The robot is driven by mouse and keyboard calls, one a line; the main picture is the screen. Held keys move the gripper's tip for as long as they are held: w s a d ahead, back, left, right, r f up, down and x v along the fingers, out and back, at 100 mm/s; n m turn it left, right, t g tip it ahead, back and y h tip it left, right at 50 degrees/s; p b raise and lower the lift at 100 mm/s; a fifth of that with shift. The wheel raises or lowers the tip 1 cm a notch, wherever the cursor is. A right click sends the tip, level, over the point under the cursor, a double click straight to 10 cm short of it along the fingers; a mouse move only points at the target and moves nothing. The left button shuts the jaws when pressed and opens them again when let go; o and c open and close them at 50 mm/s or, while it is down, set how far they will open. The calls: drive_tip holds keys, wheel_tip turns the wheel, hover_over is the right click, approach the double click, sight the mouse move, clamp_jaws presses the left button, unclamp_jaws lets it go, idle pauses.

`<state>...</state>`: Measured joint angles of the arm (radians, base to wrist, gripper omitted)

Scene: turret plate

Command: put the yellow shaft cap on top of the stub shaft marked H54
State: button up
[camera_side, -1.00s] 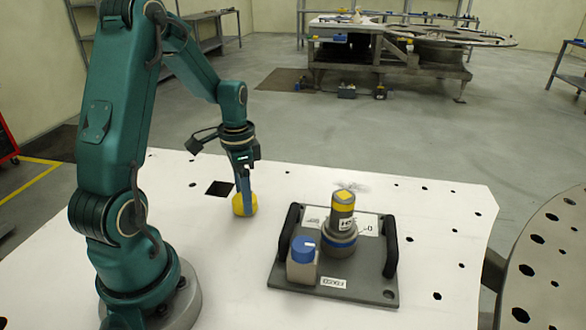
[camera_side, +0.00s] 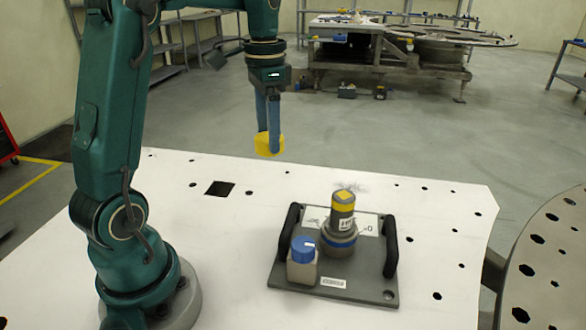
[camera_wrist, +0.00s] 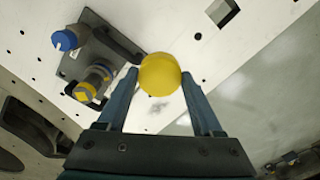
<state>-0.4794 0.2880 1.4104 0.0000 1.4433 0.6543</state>
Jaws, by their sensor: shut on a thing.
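The yellow shaft cap (camera_side: 268,144) is held between the fingertips of my gripper (camera_side: 268,134), which is shut on it and high above the table. The cap also shows in the wrist view (camera_wrist: 160,74) between both fingers. The stub shaft (camera_side: 341,212) stands upright on a grey plate (camera_side: 357,275), to the right of and below the gripper. It has a yellow top mark and a white label, whose text I cannot read surely now. In the wrist view the shaft (camera_wrist: 92,84) lies left of the cap.
Black handles (camera_side: 391,247) rise at both plate sides. The white table (camera_side: 215,260) is clear to the left. A round metal disc (camera_side: 550,255) is at the right.

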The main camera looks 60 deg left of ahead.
drive_tip(key=w+d+r+m, duration=0.2)
drive_tip(key=w+d+r, duration=0.15)
drive_tip(key=d, duration=0.45)
drive_tip(key=m, duration=0.3)
hover_over(344, 195)
drive_tip(key=shift+f, duration=4)
drive_tip(key=o, duration=1.5)
drive_tip(key=shift+r, duration=0.1)
drive_tip(key=shift+r, duration=2.45)
